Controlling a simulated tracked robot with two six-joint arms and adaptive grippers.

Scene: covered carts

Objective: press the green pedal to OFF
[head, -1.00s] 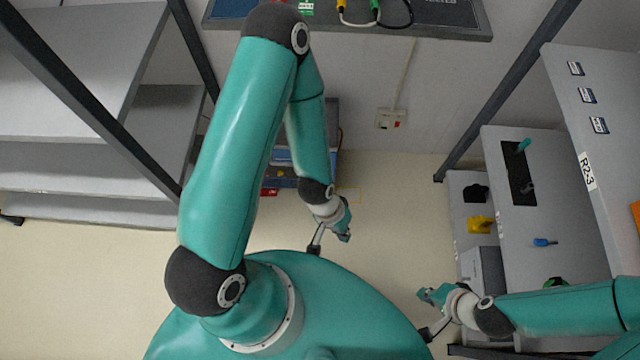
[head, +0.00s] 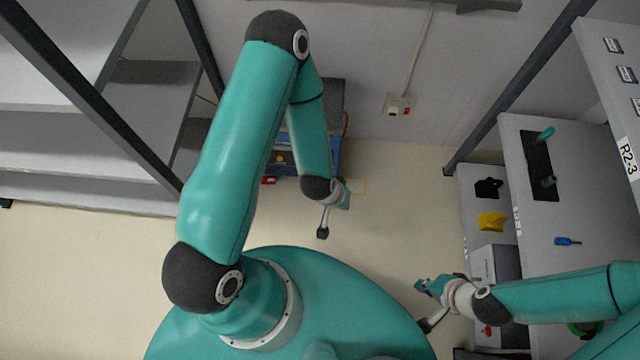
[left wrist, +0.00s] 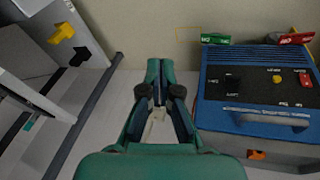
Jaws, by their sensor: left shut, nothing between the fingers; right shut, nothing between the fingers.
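The green pedal (left wrist: 215,39) sticks out from the far left edge of the blue machine (left wrist: 213,97) in the left wrist view. Its white lettering is too small to read surely. A red pedal (left wrist: 297,38) is at the same edge, further right. My left gripper (left wrist: 160,64) is shut and empty, left of the machine and apart from the green pedal. In the head view my left gripper (head: 345,198) is beside the machine (head: 331,155), whose green pedal I cannot make out behind my arm. My right gripper (head: 424,287) is shut and empty, low right.
A grey cart (head: 545,190) with a yellow part (head: 492,222) and a blue-handled tool (head: 566,241) stands at the right. Grey shelves (head: 80,150) with dark posts are at the left. A wall socket (head: 398,105) is behind. The floor between is clear.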

